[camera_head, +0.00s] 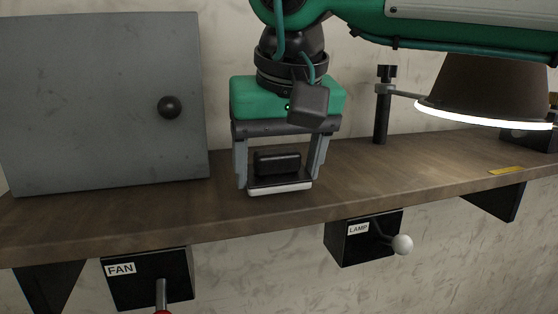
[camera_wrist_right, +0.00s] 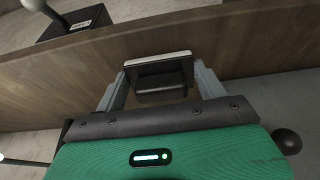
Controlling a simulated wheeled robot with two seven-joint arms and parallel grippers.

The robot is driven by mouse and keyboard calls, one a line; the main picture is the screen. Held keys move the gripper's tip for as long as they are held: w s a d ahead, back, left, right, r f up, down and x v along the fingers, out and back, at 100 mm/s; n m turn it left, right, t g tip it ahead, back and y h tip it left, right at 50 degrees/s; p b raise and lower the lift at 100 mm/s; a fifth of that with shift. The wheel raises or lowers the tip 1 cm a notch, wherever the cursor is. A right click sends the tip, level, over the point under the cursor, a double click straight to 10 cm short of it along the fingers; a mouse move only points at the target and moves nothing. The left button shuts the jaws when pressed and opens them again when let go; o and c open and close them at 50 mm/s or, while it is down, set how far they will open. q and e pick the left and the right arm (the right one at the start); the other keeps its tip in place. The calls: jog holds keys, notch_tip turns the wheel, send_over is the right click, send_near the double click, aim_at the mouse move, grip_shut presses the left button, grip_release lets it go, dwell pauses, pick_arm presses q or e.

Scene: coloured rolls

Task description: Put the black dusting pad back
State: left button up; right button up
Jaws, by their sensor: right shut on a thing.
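The black dusting pad (camera_head: 278,163) has a dark block-like handle above a flat base with a pale lower edge. My right gripper (camera_head: 280,184) is shut on it, one finger at each side, pointing down over the wooden shelf. In the right wrist view the pad (camera_wrist_right: 161,86) sits between the two fingers of the right gripper (camera_wrist_right: 161,76), with its pale edge facing the shelf front. I cannot tell whether the pad touches the shelf. My left gripper is not in view.
A grey cabinet door (camera_head: 100,105) with a black knob stands at left on the wooden shelf (camera_head: 375,180). A lit lamp (camera_head: 485,90) hangs at right beside a black post (camera_head: 382,110). FAN (camera_head: 148,280) and LAMP (camera_head: 362,240) switch boxes hang below the shelf edge.

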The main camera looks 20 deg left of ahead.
jog(key=shift+f, duration=0.4)
jog(key=o, duration=1.1)
jog(key=shift+r, duration=0.15)
jog(key=shift+b+v, duration=0.6)
jog(key=shift+v, duration=0.65)
jog(key=shift+b+v, duration=0.35)
jog(key=shift+v, duration=1.3)
